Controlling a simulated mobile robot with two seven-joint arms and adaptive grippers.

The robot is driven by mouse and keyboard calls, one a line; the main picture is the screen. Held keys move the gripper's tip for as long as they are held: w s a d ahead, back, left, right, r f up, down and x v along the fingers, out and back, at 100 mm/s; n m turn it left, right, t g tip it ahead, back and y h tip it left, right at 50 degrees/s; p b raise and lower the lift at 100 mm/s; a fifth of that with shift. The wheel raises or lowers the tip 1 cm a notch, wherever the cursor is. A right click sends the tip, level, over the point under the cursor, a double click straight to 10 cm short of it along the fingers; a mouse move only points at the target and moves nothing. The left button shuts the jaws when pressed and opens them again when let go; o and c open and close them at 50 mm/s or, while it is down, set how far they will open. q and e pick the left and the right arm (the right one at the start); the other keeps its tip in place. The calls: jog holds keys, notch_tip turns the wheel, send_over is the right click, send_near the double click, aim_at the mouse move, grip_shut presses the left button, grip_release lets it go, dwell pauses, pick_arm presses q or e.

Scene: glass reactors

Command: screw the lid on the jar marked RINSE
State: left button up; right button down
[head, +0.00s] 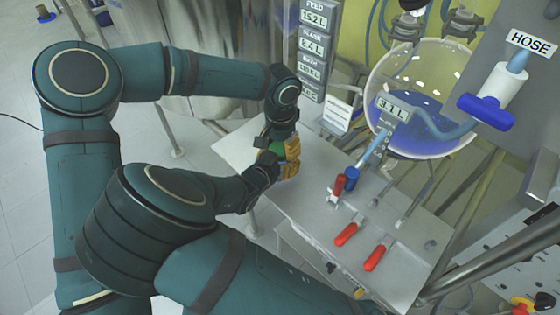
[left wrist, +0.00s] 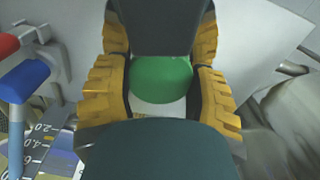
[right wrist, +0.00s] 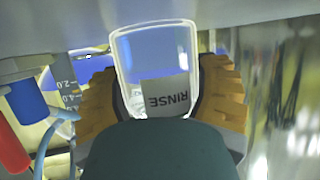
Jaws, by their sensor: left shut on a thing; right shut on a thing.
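The green lid (left wrist: 160,78) is between the yellow fingers of my left gripper (left wrist: 160,92), which is shut on it. In the head view the lid (head: 277,147) shows as a small green patch between both grippers. The clear glass jar marked RINSE (right wrist: 138,55) is between the fingers of my right gripper (right wrist: 163,100), shut on it. Its grey label (right wrist: 167,95) appears upside down in the right wrist view. In the head view my left gripper (head: 289,146) is just above my right gripper (head: 287,172). The jar's rim is hidden, so I cannot tell how the lid sits.
Both grippers are above the left part of a grey metal table (head: 330,165). A glass vessel with blue liquid (head: 425,125) and a hose nozzle (head: 500,88) are behind.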

pick_arm(q)
jog(key=m, duration=0.4)
jog(key=shift+m, duration=0.4)
pick_arm(e)
jog(key=shift+s+a+f, duration=0.1)
jog(key=shift+f, duration=0.1)
pick_arm(q)
jog(key=o, duration=1.3)
jog(key=shift+d, duration=0.1)
jog(key=shift+c, duration=0.2)
jog(key=shift+r, duration=2.25)
notch_tip(320, 180, up, 3)
jog(key=n, duration=0.3)
jog(key=shift+r+n, duration=0.2)
jog(key=shift+n, duration=0.1)
